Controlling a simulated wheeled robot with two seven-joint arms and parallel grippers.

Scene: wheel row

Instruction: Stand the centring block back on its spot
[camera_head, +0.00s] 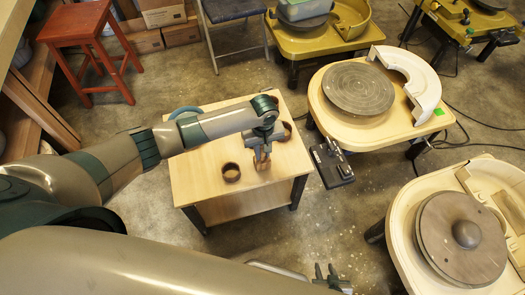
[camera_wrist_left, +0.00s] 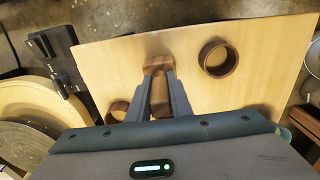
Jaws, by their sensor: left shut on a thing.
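The centring block, a brown wooden block (camera_wrist_left: 159,66), is between the fingers of my left gripper (camera_wrist_left: 160,88) in the left wrist view. In the head view the block (camera_head: 262,166) shows just below the fingertips of my left gripper (camera_head: 262,155), over the small wooden table (camera_head: 205,180). The left gripper is shut on it; the fingers hide part of its sides. I cannot tell whether the block touches the tabletop. My right gripper (camera_head: 326,274) is at the bottom edge of the head view, its fingers apart and empty.
A brown ring (camera_head: 231,172) lies on the table left of the block, and another (camera_head: 287,131) behind my left wrist. A teal round thing (camera_head: 186,112) is at the table's back edge. A potter's wheel (camera_head: 358,88) and a pedal (camera_head: 331,163) stand to the right. The table's front is clear.

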